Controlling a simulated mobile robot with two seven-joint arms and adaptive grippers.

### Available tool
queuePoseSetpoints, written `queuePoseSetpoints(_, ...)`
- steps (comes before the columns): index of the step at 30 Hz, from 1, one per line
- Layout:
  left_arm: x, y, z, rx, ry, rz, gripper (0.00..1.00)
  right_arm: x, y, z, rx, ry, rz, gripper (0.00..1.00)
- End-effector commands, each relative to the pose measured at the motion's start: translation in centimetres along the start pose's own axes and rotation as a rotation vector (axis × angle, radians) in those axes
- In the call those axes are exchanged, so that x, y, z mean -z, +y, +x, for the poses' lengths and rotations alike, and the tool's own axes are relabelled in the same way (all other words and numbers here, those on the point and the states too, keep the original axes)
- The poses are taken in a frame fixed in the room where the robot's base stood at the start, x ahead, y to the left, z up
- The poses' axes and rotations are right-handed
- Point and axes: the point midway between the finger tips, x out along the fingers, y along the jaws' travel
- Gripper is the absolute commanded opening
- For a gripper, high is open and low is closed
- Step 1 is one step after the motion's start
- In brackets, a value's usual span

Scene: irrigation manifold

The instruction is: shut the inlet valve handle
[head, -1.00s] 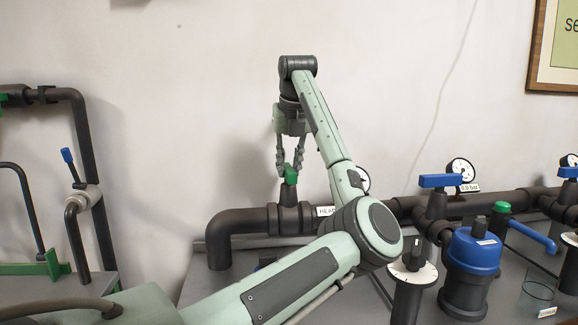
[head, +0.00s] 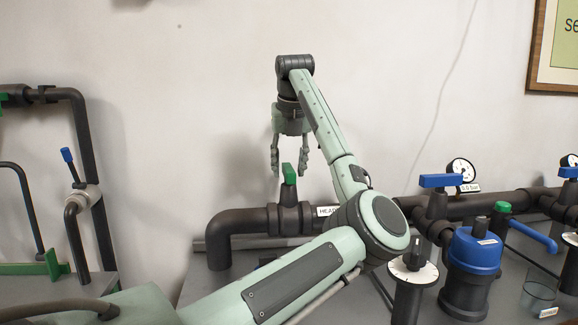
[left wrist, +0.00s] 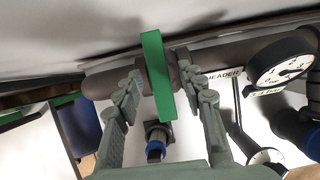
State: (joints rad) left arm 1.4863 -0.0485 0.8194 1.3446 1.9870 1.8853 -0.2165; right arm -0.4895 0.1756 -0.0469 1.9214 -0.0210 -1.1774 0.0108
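The green valve handle (head: 289,174) sits on top of a dark valve body on the header pipe. I take it for the inlet valve handle, though no label on it is readable. In the left wrist view the green handle (left wrist: 156,76) lies across the line of the pipe. My left gripper (head: 289,167) points down over it, fingers spread. In the left wrist view a finger stands on each side of the handle, with gaps showing, so it seems not gripped. My right gripper is not in view.
The dark header pipe (head: 238,221) runs along the wall. To the right are a blue valve handle (head: 440,181), a pressure gauge (head: 461,170), a blue-topped filter (head: 474,250) and a dial post (head: 413,272). A glass (head: 536,298) stands at the right.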

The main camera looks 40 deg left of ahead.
Motion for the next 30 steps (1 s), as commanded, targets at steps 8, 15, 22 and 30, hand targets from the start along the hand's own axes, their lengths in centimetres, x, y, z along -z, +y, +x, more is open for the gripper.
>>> queuePoseSetpoints(8,-0.1,-0.1,-3.7,0.004,-0.004,0.0,0.4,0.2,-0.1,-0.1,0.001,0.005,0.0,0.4)
queuePoseSetpoints(15,-0.1,-0.1,-8.8,0.004,-0.003,0.001,0.4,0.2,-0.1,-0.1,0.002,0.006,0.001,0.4)
queuePoseSetpoints(22,0.0,0.0,-11.6,0.001,-0.001,0.001,0.4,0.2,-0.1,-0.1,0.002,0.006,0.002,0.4)
queuePoseSetpoints(30,0.0,0.0,-12.0,0.0,0.0,0.001,0.4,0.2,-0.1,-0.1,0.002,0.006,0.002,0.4)
